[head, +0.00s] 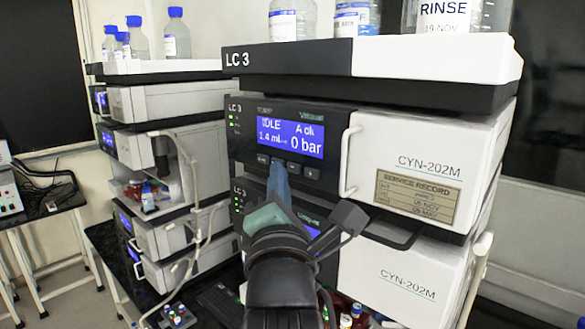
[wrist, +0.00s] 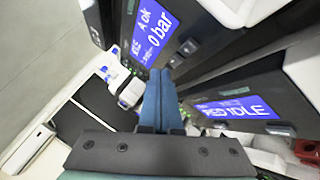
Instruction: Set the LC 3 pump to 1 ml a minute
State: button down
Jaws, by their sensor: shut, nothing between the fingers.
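The LC 3 pump (head: 340,130) is the upper module of the LC 3 stack. Its blue display (head: 290,134) reads IDLE, A ok, 1.4 mL and 0 bar. A row of small dark buttons (head: 293,168) runs under the display; my fingertips cover part of the row. My gripper (head: 279,168) is shut and empty, its blue fingers pointing at this row. In the wrist view my gripper (wrist: 160,72) has its tips close to the panel below the display (wrist: 155,30). I cannot tell whether they touch a button.
A lower module (head: 390,270) has its own display, partly hidden by my arm; it also shows in the wrist view (wrist: 236,109). A white handle (head: 347,160) juts out right of the display. Bottles (head: 292,20) stand on top. Another stack (head: 165,150) stands left.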

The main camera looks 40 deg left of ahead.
jog(key=shift+w, duration=0.15)
dwell(0.7)
jog(key=shift+w+b, duration=0.3)
jog(key=shift+b, duration=0.05)
jog(key=shift+w, duration=0.35)
dwell(0.5)
dwell(0.4)
jog(key=shift+s+b, duration=0.4)
jog(key=shift+s, duration=0.4)
jog(key=s, duration=0.5)
jog(key=shift+a, duration=0.2)
dwell(2.3)
